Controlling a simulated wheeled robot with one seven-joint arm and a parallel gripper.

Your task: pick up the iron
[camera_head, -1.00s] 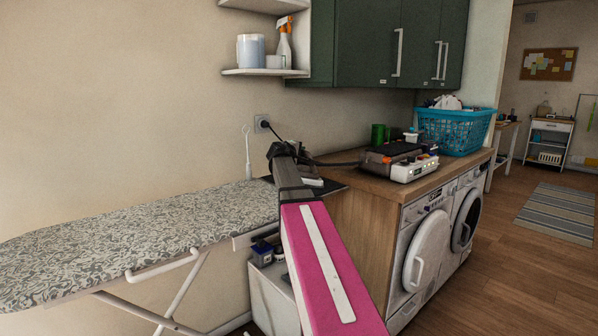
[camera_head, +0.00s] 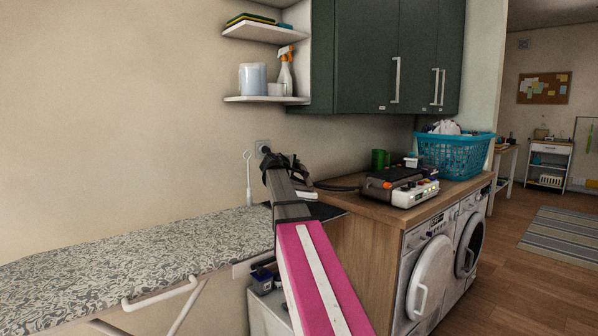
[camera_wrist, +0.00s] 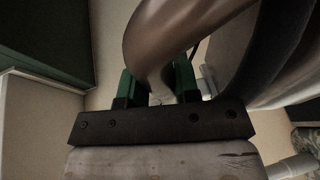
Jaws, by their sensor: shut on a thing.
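My gripper (camera_wrist: 156,82) has its green-padded fingers either side of the iron's (camera_wrist: 182,32) curved, brownish handle and is shut on it. The iron's large rounded body fills the right of the wrist view. In the head view, my gripper (camera_head: 277,164) is at the far end of my pink and grey arm, above the right end of the ironing board (camera_head: 150,250). Only a dark curved part of the iron (camera_head: 299,168) shows beside it; the rest is mostly hidden by my arm. I cannot tell the gap beneath the iron.
A wooden counter (camera_head: 350,204) with a boxy appliance (camera_head: 399,186) and green mug (camera_head: 379,159) stands to the right, above two washing machines. A blue basket (camera_head: 455,157) sits behind. Wall shelves (camera_head: 266,99) and green cabinets (camera_head: 365,55) hang above. A dark cord runs towards the counter.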

